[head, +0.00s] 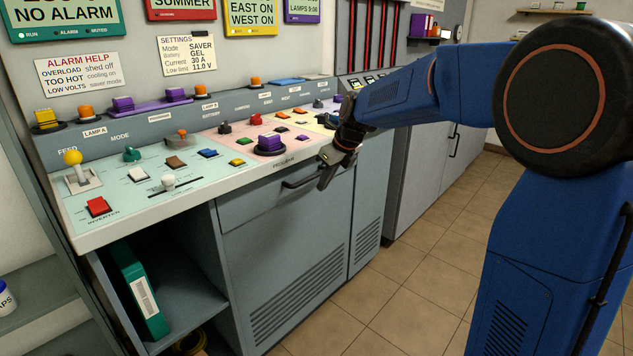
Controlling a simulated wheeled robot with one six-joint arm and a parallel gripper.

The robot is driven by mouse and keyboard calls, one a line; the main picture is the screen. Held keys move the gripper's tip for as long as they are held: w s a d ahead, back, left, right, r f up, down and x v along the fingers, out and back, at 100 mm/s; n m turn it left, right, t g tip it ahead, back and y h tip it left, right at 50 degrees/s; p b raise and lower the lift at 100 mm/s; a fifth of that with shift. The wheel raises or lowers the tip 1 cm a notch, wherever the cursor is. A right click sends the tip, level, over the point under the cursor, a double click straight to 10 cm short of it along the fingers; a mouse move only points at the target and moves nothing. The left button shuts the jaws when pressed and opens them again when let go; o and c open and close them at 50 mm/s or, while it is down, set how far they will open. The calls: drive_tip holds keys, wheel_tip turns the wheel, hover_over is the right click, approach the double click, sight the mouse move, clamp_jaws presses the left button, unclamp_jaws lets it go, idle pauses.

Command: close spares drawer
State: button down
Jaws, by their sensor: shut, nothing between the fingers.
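A grey drawer front (255,205) with a dark bar handle (303,178) sits under the console's counter. It looks about flush with the cabinet face below it. No label can be read on it, so I cannot tell for sure that it is the spares drawer. My gripper (324,184) is shut and empty, pointing down in front of the counter's edge, at the right end of the handle. It hides the upper right part of the drawer front. I cannot tell whether it touches the handle or front.
The console top (130,196) carries many switches and knobs close to my gripper. An open shelf bay with a green binder (140,290) is at lower left. A grey cabinet (425,170) stands beyond. The tiled floor (400,300) in front is clear.

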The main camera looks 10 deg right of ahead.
drive_tip(key=v, duration=0.9)
drive_tip(key=s+d+n, duration=0.3)
drive_tip(key=s+n, duration=0.4)
drive_tip(key=s, duration=0.4)
drive_tip(key=s+d+f+n+h, duration=0.1)
drive_tip(key=s+f+n, duration=0.3)
drive_tip(key=s+n, duration=0.3)
drive_tip(key=s+d+f+n+h, duration=0.1)
drive_tip(key=s+d+f+n, duration=0.1)
drive_tip(key=s+f+n, duration=0.2)
drive_tip(key=s+d+f+n+h, duration=0.1)
drive_tip(key=s+f+n, duration=0.4)
drive_tip(key=s+n, duration=0.5)
drive_tip(key=s+d, duration=0.1)
drive_tip(key=s, duration=0.5)
drive_tip(key=shift+s+n+t, duration=0.25)
drive_tip(key=shift+n+t, duration=0.05)
